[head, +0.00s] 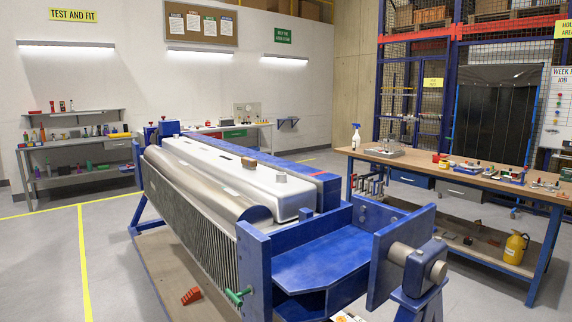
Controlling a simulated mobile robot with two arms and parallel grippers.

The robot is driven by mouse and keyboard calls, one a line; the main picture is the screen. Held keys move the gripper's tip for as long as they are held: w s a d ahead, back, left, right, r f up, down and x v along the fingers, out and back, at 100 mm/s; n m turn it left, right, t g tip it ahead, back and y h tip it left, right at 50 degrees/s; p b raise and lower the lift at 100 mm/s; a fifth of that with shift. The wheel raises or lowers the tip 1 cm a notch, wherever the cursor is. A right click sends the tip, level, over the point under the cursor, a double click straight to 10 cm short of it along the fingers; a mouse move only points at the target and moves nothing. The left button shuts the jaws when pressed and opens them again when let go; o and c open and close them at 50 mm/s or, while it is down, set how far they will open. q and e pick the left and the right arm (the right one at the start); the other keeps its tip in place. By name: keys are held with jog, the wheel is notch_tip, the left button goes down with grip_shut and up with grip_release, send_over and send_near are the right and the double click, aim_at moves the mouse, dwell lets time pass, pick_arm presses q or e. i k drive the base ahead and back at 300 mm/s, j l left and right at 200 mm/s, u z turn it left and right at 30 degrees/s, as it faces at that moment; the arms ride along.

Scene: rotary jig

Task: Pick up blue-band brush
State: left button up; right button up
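I cannot make out a brush with a blue band in the head view. Many small items stand on the right workbench (405,159), among them blue, red and yellow ones too small to tell apart. More small items stand on the shelf (75,113) and bench (75,144) at the far left, also too small to name. Neither of my grippers shows in the head view.
A large blue rotary jig (255,262) holding a long silver unit (235,178) fills the middle. A red object (191,296) lies by its base. A white spray bottle (356,137) stands on the right workbench, and a yellow container (515,248) on its lower shelf. The left floor is clear.

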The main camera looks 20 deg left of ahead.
aim_at(248, 163)
jog(key=i+j+z, duration=0.1)
jog(key=j+z, duration=0.9)
